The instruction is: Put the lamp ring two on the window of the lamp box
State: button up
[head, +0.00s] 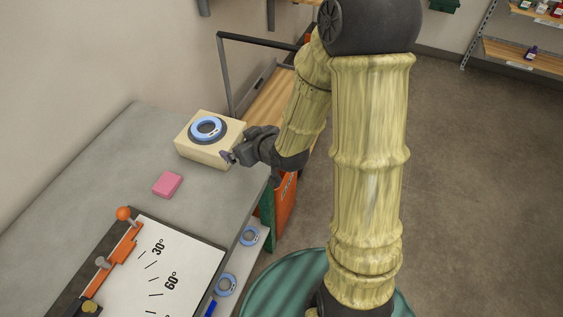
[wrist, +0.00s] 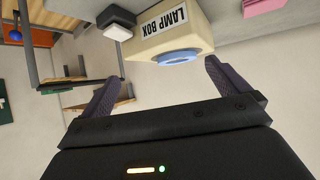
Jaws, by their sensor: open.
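The cream lamp box (head: 212,152) stands at the far end of the grey bench, with a dark round window on top. A blue ring (head: 207,128) lies on that window; its number is too small to read. My gripper (head: 228,156) is at the box's right side, open and empty. In the wrist view the box (wrist: 172,36) appears upside down with its label readable, and the blue ring (wrist: 180,57) shows beyond my open gripper (wrist: 163,73).
A pink block (head: 167,185) lies on the bench in front of the box. A dark metal frame (head: 222,75) stands behind the box. Bare bench surrounds the pink block.

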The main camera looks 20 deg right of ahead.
jog(key=s+d+r+m+g+h, duration=0.2)
jog(key=s+d+m+g+h, duration=0.2)
jog(key=s, duration=1)
jog(key=d+m+g, duration=0.1)
jog(key=d+g, duration=0.2)
jog(key=d, duration=0.2)
jog(key=shift+s+g+h, duration=0.3)
jog(key=shift+s, duration=0.05)
jog(key=shift+c, duration=0.2)
